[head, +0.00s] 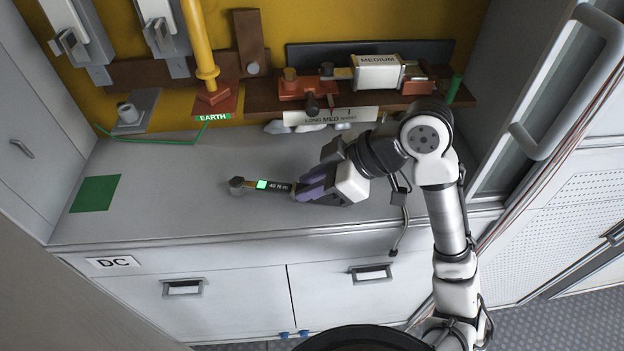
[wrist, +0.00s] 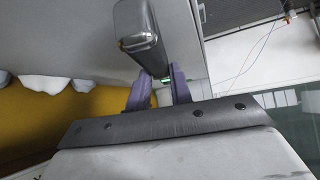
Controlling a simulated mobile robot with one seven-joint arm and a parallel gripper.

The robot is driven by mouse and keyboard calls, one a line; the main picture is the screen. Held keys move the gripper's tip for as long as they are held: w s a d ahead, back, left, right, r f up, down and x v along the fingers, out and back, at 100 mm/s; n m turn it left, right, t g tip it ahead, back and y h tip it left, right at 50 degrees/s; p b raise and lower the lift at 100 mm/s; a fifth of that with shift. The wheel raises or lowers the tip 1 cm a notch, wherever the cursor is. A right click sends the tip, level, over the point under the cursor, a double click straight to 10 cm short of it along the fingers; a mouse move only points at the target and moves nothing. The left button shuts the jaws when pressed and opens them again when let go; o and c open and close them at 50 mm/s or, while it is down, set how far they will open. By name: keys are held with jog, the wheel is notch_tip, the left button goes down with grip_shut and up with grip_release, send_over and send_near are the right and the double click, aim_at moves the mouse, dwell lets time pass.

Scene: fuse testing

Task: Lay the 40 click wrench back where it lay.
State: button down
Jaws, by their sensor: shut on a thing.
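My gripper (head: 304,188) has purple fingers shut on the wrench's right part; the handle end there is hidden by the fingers. In the wrist view the dark wrench (wrist: 140,35) runs up and away from between the two fingers (wrist: 161,84). I cannot tell whether the wrench touches the worktop or hangs just above it.
A green square (head: 95,194) marks the worktop's left side. An EARTH block (head: 213,103) with a yellow rod and a green wire stands at the back left. A brown shelf with a MEDIUM box (head: 377,72) is at the back right. The front worktop is clear.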

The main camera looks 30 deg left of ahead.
jog(key=shift+f+b, duration=0.6)
jog(key=shift+f, duration=0.05)
dwell(0.3)
jog(key=c, duration=1.2)
grip_release()
jog(key=shift+o, duration=0.2)
jog(key=shift+r, duration=0.1)
jog(key=v, duration=0.7)
jog(key=shift+d+r, duration=0.1)
jog(key=shift+d, duration=0.1)
